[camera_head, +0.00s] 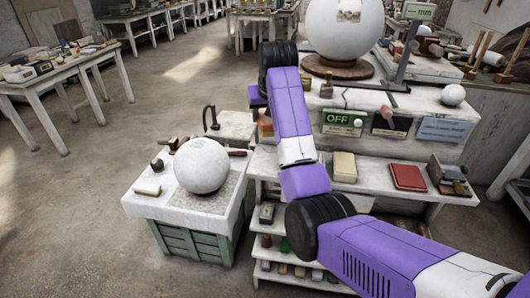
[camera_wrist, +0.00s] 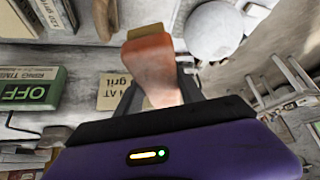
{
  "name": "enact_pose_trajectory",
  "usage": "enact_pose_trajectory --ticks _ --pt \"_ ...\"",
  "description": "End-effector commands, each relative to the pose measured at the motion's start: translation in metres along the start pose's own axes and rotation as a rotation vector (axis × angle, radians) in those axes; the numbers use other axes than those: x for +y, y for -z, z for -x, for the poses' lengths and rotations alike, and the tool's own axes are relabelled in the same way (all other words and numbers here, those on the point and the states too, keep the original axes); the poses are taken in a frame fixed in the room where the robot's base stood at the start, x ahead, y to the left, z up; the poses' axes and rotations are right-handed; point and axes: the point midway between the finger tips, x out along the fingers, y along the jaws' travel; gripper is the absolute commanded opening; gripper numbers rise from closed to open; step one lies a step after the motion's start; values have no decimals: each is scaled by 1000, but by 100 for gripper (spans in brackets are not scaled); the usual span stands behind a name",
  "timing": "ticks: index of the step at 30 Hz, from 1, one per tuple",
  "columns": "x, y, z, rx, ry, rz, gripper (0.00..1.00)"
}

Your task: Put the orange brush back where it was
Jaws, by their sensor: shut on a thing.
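The orange brush (camera_wrist: 152,66) is between the two fingers of my gripper (camera_wrist: 158,88) in the wrist view. It has a broad orange body and a tan end pointing to the top of the picture. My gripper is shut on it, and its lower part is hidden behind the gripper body. In the head view my arm covers much of the gripper, left of the shelf unit (camera_head: 375,178). I cannot clearly make out the brush there.
A white sphere (camera_head: 201,165) stands on a cloth-covered green crate (camera_head: 190,243), left of the shelves. A large sphere (camera_head: 345,25) sits on a wooden turntable (camera_head: 337,67). An OFF sign (camera_head: 342,123), a red book (camera_head: 407,177) and a cream block (camera_head: 345,167) crowd the shelves. Floor (camera_head: 70,200) is clear.

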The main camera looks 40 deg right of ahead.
Motion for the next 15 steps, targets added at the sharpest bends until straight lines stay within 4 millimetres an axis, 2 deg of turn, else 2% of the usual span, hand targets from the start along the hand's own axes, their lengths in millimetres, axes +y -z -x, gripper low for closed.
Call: enact_pose_trajectory --ticks 3,9,15 --pt "0 -17 -25 -4 0 1 0" --pt "0 -41 -62 -2 1 0 0" --pt "-1 -52 -81 2 2 0 0"
